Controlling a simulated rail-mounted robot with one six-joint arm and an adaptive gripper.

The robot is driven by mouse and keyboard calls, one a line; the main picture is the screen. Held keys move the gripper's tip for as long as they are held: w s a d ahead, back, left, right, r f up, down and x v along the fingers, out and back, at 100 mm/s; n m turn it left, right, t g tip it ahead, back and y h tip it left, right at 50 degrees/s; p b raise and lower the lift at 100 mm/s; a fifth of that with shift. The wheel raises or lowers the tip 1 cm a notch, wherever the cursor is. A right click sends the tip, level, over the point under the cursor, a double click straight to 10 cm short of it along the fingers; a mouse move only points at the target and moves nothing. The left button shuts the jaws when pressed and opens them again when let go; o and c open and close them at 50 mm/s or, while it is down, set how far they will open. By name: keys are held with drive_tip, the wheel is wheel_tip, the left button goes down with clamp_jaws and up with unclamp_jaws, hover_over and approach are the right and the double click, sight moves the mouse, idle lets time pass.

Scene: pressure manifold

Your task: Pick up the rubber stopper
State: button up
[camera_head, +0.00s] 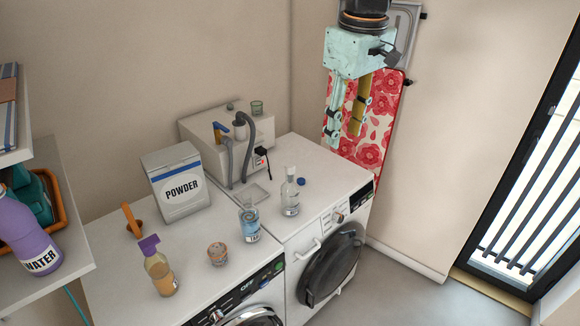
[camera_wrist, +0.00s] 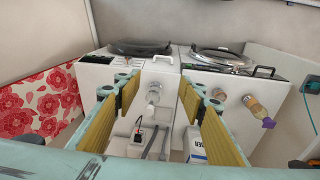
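I cannot pick out the rubber stopper for certain. A small dark grey piece (camera_head: 230,106) lies on top of the white manifold box (camera_head: 200,122), and a small blue round piece (camera_head: 301,181) lies on the right machine top near the clear bottle; either is too small to identify. My gripper (camera_head: 345,134) is mint green with yellow pads. It hangs in the air to the right of the box, in front of the floral board, with its fingers wide apart. In the wrist view my gripper (camera_wrist: 158,88) shows nothing held between its pads.
A clear pump bottle (camera_head: 290,196), a blue-labelled glass (camera_head: 249,222), a small jar (camera_head: 217,253), a purple-capped bottle (camera_head: 159,270) and a powder box (camera_head: 174,184) stand on the machines. Grey hoses (camera_head: 247,150) rise at the manifold. A small greenish glass (camera_head: 257,108) stands on the box.

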drive_tip(key=w+a+f+n+p, duration=0.35)
drive_tip(key=w+a+p, duration=0.3)
drive_tip(key=w, duration=0.55)
drive_tip(key=n+g+p, duration=0.2)
drive_tip(key=n+p, duration=0.1)
drive_tip(key=p, duration=0.1)
hover_over(290, 165)
wheel_tip(290, 165, down, 8)
drive_tip(key=shift+s+a+m, duration=0.1)
drive_tip(key=shift+m, duration=0.15)
drive_tip(key=shift+f+p, duration=0.55)
drive_tip(key=shift+f, duration=3.75)
drive_tip(key=shift+f, duration=0.15)
drive_tip(key=shift+f+p, duration=0.7)
drive_tip(key=shift+f, duration=1.75)
